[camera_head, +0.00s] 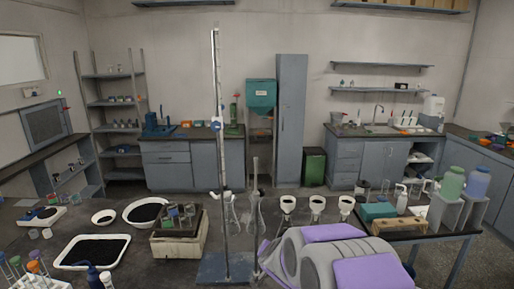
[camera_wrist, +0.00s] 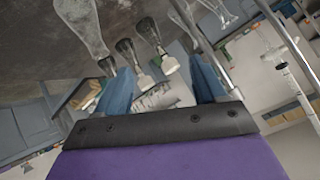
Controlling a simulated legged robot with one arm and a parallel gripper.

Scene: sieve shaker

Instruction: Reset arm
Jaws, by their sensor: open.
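My gripper (camera_wrist: 163,88) shows in the wrist view as two blue fingers set wide apart on a dark bar. It is open, and nothing is held between the fingers. Background shelving and bench items show through the gap. My grey and purple arm (camera_head: 335,258) shows at the lower middle right of the head view, above the dark table. The gripper fingers cannot be made out in the head view. The wrist view is strongly rolled, with the tabletop and glassware along its upper edge.
A tall metal stand (camera_head: 220,150) with a blue base stands left of my arm. A square device (camera_head: 178,240) with small jars on top and a black-filled tray (camera_head: 92,251) are at left. Bottles on a grey stand (camera_head: 447,212) are at right.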

